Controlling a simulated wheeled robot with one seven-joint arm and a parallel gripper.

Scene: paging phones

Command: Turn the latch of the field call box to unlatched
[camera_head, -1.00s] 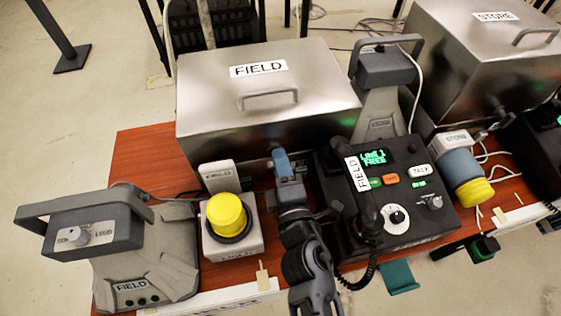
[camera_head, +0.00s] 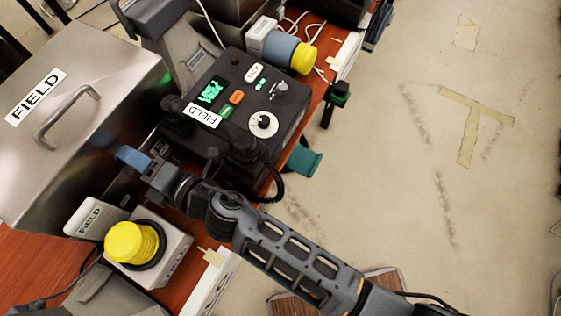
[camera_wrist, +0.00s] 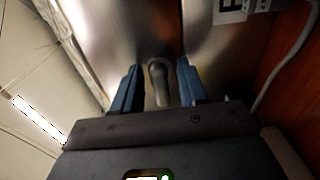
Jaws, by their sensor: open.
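The field call box (camera_head: 100,90) is a brushed metal box with a FIELD label and a top handle, at the left of the head view. In the wrist view its latch (camera_wrist: 159,84) is a dark rounded lever against the metal face (camera_wrist: 160,25). My gripper (camera_head: 135,160) is at the box's front side in the head view. In the wrist view the two blue fingers of my gripper (camera_wrist: 157,80) are open, one on each side of the latch. I cannot tell whether they touch it. The latch is hidden in the head view.
A black FIELD phone console (camera_head: 240,100) stands right of my gripper. A yellow button on a pale base (camera_head: 132,243) is close below it. A grey stand (camera_head: 185,55) is behind the console. A white cable (camera_wrist: 288,60) runs at the right of the wrist view.

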